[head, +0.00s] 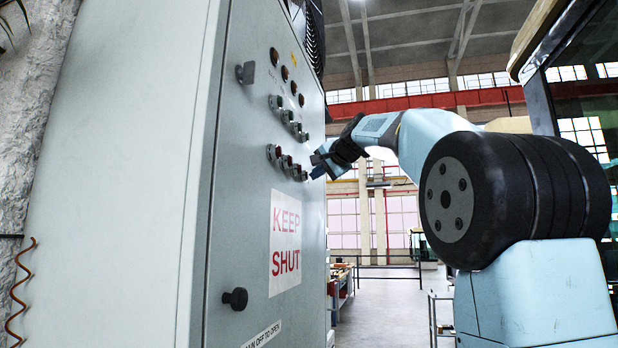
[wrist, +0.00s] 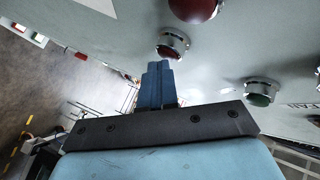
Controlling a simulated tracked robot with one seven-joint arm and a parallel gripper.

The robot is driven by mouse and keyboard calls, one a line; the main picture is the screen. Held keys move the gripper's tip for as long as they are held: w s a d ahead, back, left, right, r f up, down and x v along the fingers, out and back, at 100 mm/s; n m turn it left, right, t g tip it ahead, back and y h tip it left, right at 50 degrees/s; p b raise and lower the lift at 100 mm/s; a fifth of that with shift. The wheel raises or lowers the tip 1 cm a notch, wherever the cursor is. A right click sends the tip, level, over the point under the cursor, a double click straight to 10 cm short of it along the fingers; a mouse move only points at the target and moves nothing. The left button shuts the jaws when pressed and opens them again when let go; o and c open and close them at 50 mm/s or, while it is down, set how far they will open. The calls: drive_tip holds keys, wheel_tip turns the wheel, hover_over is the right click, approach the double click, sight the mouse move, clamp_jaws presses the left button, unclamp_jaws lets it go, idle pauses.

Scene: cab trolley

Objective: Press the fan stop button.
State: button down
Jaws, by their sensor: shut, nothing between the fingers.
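The grey control cabinet (head: 255,225) carries rows of lamps and buttons on its door. The lower button row (head: 275,153) ends close to my gripper (head: 317,166). In the wrist view my gripper (wrist: 160,68) is shut and empty, its blue fingertips just below a red button (wrist: 172,46) in a metal collar. I cannot tell whether they touch it. A green button (wrist: 262,92) sits to the right, near a partly visible label reading "FAN" (wrist: 298,105). No legible label shows beside the red button, so I cannot confirm that it is fan stop.
A larger red dome (wrist: 194,6) is above the red button. The cabinet has a "KEEP SHUT" sign (head: 285,242), a black knob (head: 235,299) and a key-like handle (head: 245,73). Open hall floor lies right of the cabinet, with a workbench (head: 342,285) beyond.

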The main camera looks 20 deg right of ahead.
idle(0.4)
drive_tip(key=shift+s+d, duration=0.4)
drive_tip(key=shift+d, duration=0.25)
drive_tip(key=shift+d, duration=0.1)
drive_tip(key=d, duration=0.1)
drive_tip(key=s+d, duration=0.2)
drive_tip(key=d, duration=0.1)
drive_tip(key=shift+s, duration=0.25)
idle(0.9)
drive_tip(key=s+a+f+n+g+h, duration=0.1)
drive_tip(key=s+a+f+n+g, duration=0.1)
drive_tip(key=s+f, duration=0.9)
drive_tip(key=s+a+f+n+g+h, duration=0.1)
drive_tip(key=s+a+f+n+g, duration=0.1)
drive_tip(key=s+f, duration=1)
drive_tip(key=s+a+f+n+g+h, duration=0.2)
drive_tip(key=s+f, duration=1)
drive_tip(key=f, duration=1.3)
drive_tip(key=a+n+g, duration=0.1)
drive_tip(key=n+g, duration=0.1)
drive_tip(key=g, duration=0.1)
drive_tip(key=shift+s+f, duration=0.25)
